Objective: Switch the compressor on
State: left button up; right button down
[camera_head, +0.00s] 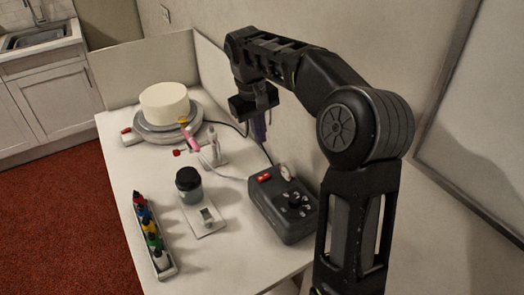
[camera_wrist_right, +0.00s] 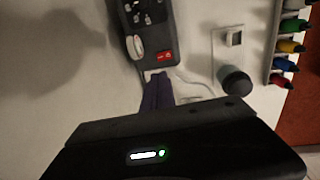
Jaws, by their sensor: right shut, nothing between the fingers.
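The compressor (camera_head: 291,222) is a dark grey box near the right edge of the white table. It has a red switch (camera_head: 265,178), a white round part (camera_head: 286,172) and a black knob on top. In the wrist view the compressor (camera_wrist_right: 168,22) is at the top, with the red switch (camera_wrist_right: 165,56) at its near end. My right gripper (camera_head: 259,138) has purple fingers, shut and empty, above the table behind the compressor; the wrist view shows the fingers (camera_wrist_right: 157,92) pointing toward the switch end, apparently apart from it. Whether the switch is on cannot be told. My left gripper is not in view.
A white cake (camera_head: 165,102) stands on a turntable at the back. A pink airbrush (camera_head: 189,138) rests by a white stand, with a hose running to the compressor. A black-lidded jar (camera_head: 188,181) and a rack of colour bottles (camera_head: 151,238) are at left. Low walls border the back and right.

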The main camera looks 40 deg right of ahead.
aim_at(267, 174)
jog(key=f, duration=0.4)
jog(key=d+f, duration=0.1)
jog(key=f, duration=0.8)
jog(key=shift+s+d+f, duration=0.15)
jog(key=shift+d+f, duration=0.1)
jog(key=shift+d, duration=0.15)
